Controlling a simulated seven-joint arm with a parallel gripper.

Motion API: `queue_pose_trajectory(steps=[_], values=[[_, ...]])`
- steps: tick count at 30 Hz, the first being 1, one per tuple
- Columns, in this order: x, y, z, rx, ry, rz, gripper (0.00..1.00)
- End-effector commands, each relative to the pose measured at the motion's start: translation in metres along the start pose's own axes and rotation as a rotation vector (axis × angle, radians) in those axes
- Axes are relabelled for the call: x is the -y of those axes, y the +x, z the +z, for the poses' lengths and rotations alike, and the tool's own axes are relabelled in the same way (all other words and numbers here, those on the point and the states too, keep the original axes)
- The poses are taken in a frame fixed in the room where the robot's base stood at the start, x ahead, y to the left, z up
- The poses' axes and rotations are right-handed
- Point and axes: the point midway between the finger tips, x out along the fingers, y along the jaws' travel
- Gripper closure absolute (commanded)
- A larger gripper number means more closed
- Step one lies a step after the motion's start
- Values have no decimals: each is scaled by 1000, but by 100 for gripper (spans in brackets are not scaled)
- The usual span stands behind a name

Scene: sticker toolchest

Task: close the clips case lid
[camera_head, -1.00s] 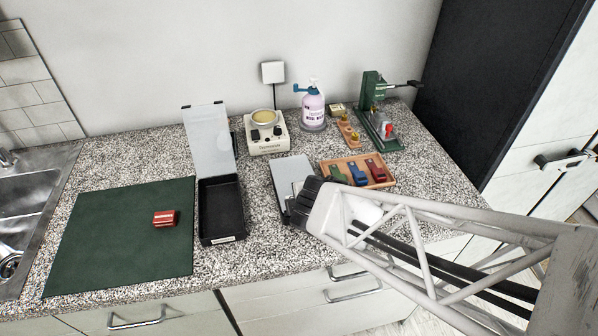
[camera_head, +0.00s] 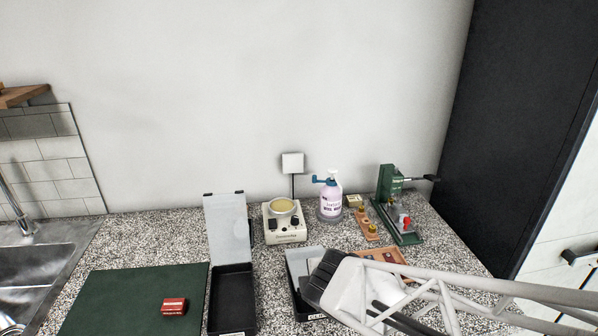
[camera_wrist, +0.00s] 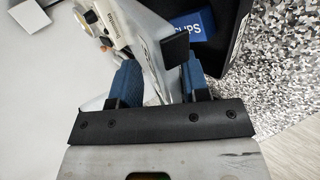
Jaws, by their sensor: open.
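The clips case (camera_head: 296,300) is a black box on the counter, largely hidden by my arm in the head view. Its pale see-through lid (camera_head: 302,262) is raised at the back. In the wrist view, the lid (camera_wrist: 153,52) with a black tab passes between my blue fingers, and part of a "CLIPS" label (camera_wrist: 213,27) shows beside the black case wall (camera_wrist: 237,50). My gripper (camera_wrist: 160,75) is open, its fingers on either side of the lid; contact cannot be told. In the head view the gripper's dark end (camera_head: 328,278) hides its fingertips and part of the case.
Left of it stands another open black case (camera_head: 232,300) with its lid (camera_head: 228,228) upright. A red box (camera_head: 174,306) lies on a green mat (camera_head: 125,297). Behind are a white device (camera_head: 284,226), a pink bottle (camera_head: 330,200) and a green press (camera_head: 395,210). A wooden tray (camera_head: 395,256) sits right.

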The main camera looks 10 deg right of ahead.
Motion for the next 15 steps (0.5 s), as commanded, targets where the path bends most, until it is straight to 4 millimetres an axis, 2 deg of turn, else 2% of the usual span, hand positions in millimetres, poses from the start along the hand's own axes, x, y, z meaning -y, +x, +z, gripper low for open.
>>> queue_pose_trajectory(steps=[8, 15], values=[[-23, -7, 0, 0, 1, 0, 58], [-26, -8, 0, 0, 0, -19, 58]])
